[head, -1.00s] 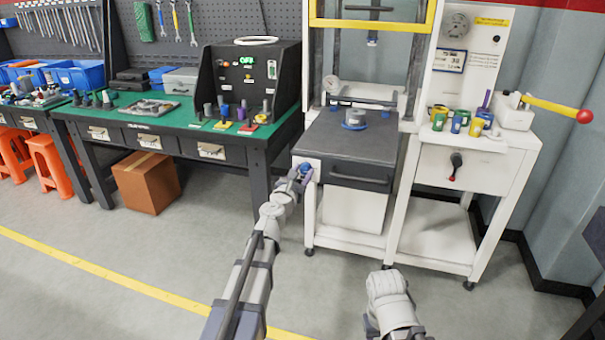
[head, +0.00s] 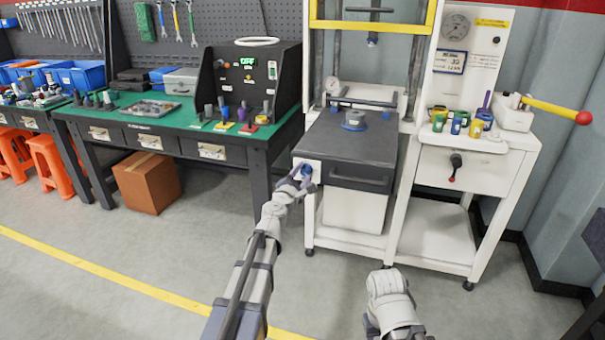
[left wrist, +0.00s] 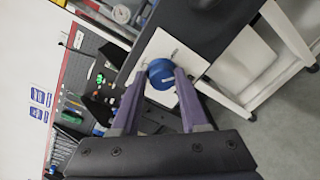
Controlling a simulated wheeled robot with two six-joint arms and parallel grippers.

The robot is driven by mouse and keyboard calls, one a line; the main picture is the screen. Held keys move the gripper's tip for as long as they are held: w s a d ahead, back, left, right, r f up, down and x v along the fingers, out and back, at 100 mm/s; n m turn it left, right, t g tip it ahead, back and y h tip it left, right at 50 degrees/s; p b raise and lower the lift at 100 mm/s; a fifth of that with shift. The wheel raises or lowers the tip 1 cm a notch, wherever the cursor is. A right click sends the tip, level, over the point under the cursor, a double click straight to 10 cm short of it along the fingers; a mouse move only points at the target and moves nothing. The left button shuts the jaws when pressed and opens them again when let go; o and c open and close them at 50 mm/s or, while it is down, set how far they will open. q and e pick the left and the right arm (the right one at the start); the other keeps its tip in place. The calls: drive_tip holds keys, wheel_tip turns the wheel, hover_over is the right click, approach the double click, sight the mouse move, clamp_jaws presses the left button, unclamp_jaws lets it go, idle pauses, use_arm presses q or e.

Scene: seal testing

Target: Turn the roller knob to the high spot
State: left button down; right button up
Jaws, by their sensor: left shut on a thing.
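The roller knob is round and blue. In the head view the knob (head: 306,170) sits on the white panel at the left front of the press stand. In the left wrist view the knob (left wrist: 160,75) shows a pale mark, on a white plate with a small dark mark above it. My left gripper (head: 300,178) is shut on the knob, one finger on each side; in the wrist view its purple-grey fingers (left wrist: 160,85) flank it. I cannot read the knob's setting for sure.
A dark platen (head: 345,135) with a blue-ringed round piece tops the press stand, beside the knob. A white side cart (head: 470,165) with colored cylinders and a red-ended yellow lever stands at right. A green workbench (head: 180,125) stands at left. The floor in front is clear.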

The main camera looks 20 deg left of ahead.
use_arm(q)
drive_tip(key=m, duration=0.6)
drive_tip(key=shift+s+d, duration=0.2)
drive_tip(key=shift+d, duration=0.15)
drive_tip(key=shift+w+f+m, duration=0.1)
drive_tip(key=shift+m, duration=1.7)
drive_tip(key=shift+a, duration=0.15)
drive_tip(key=shift+w, duration=0.1)
drive_tip(key=c, duration=0.5)
unclamp_jaws()
drive_tip(key=s, duration=0.7)
drive_tip(key=shift+s+a+r+p, duration=0.2)
drive_tip(key=shift+s+p, duration=0.1)
drive_tip(key=shift+s, duration=0.1)
